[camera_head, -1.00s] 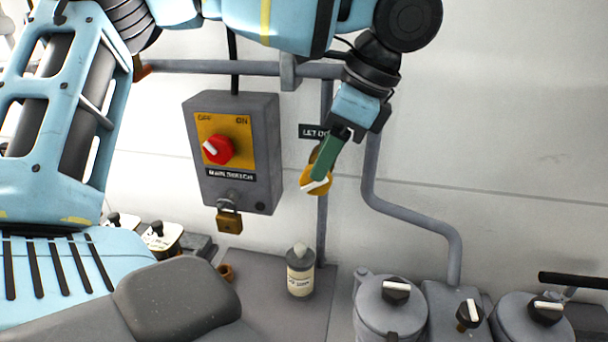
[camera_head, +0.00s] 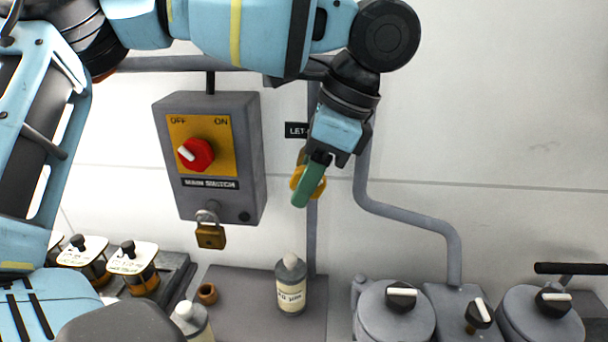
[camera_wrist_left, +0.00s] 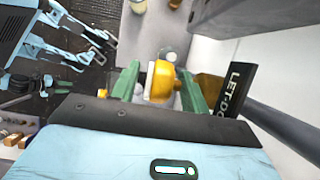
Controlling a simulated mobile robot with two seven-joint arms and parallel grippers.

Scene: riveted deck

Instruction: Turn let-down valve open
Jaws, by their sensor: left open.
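The let-down valve is a round yellow knob (camera_head: 295,182) on a vertical grey pipe, under a dark label (camera_head: 296,130) that is partly hidden by my arm. My left gripper (camera_head: 304,194) is at the knob, its green fingers pointing down and covering much of it in the head view. In the left wrist view the knob (camera_wrist_left: 162,80) sits between the two spread green fingers, with a pale strip across its face. The left gripper (camera_wrist_left: 157,84) is open around the knob; whether a finger touches it I cannot tell.
A grey main switch box (camera_head: 248,150) with a red knob and a brass padlock (camera_head: 210,234) hangs left of the valve. A bottle (camera_head: 290,285) stands below it. Grey canisters (camera_head: 393,315) with black knobs stand at lower right. A bent pipe (camera_head: 405,215) runs right of the valve.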

